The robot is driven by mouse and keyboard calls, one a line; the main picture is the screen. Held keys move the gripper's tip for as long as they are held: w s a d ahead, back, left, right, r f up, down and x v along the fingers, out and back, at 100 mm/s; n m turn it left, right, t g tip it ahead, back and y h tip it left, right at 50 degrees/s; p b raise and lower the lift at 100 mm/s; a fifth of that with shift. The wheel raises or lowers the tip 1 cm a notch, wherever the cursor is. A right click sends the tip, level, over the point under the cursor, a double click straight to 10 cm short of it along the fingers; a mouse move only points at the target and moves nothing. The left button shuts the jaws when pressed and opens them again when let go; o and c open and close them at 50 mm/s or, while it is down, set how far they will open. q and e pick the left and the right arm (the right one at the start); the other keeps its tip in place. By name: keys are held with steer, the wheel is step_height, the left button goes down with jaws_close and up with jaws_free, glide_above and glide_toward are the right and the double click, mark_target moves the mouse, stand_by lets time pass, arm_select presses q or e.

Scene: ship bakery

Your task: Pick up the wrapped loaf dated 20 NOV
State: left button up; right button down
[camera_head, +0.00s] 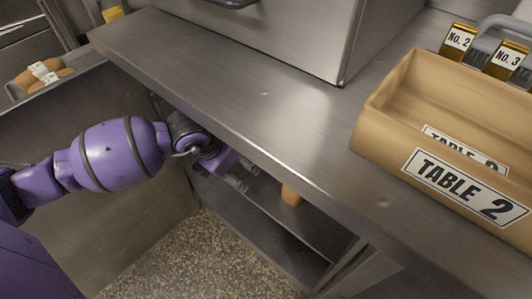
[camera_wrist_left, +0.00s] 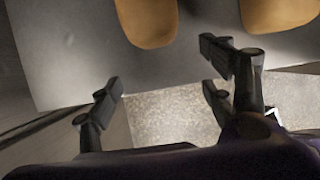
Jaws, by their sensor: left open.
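One tan loaf (camera_head: 291,195) lies on the lower shelf under the steel counter in the head view; no date shows on it. In the left wrist view two tan loaves, a left one (camera_wrist_left: 148,20) and a right one (camera_wrist_left: 282,12), lie on a grey shelf at the top edge, partly cut off. My left gripper (camera_head: 238,183) is under the counter edge, left of the shelf loaf. In its wrist view the gripper (camera_wrist_left: 162,90) is open and empty, apart from both loaves. A loaf with white labels (camera_head: 44,75) lies at the far left; its writing is unreadable. My right gripper is out of view.
The counter (camera_head: 250,92) overhangs the lower shelf (camera_head: 270,222). A tan crate marked TABLE 2 (camera_head: 380,133) stands on the counter at right, with yellow tags No. 2 (camera_head: 459,38) and No. 3 (camera_head: 507,57) behind. A steel box (camera_head: 290,30) stands at the back.

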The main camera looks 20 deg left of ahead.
arm_select(q)
steer(key=w+d, duration=0.1)
steer(key=w, duration=0.1)
steer(key=w+d+b, duration=0.1)
steer(key=w, duration=0.2)
steer(key=w+d, duration=0.1)
steer(key=w, duration=0.2)
steer(key=shift+w+b, duration=0.1)
steer(key=shift+b, duration=0.2)
steer(key=shift+w+d+b, duration=0.2)
steer(key=shift+w+d, duration=0.05)
steer(key=shift+w, duration=0.35)
steer(key=shift+w+d+b, duration=0.15)
steer(key=shift+w+d, duration=0.05)
steer(key=shift+w, duration=0.35)
steer(key=shift+b+x, duration=0.55)
steer(key=shift+x, duration=0.6)
steer(key=shift+w+d+f, duration=0.15)
steer(key=shift+w+f, duration=0.05)
steer(key=shift+w, duration=0.25)
steer(key=c, duration=1.3)
steer(key=shift+r, duration=0.1)
steer(key=shift+c, duration=0.6)
steer(key=shift+r, duration=0.1)
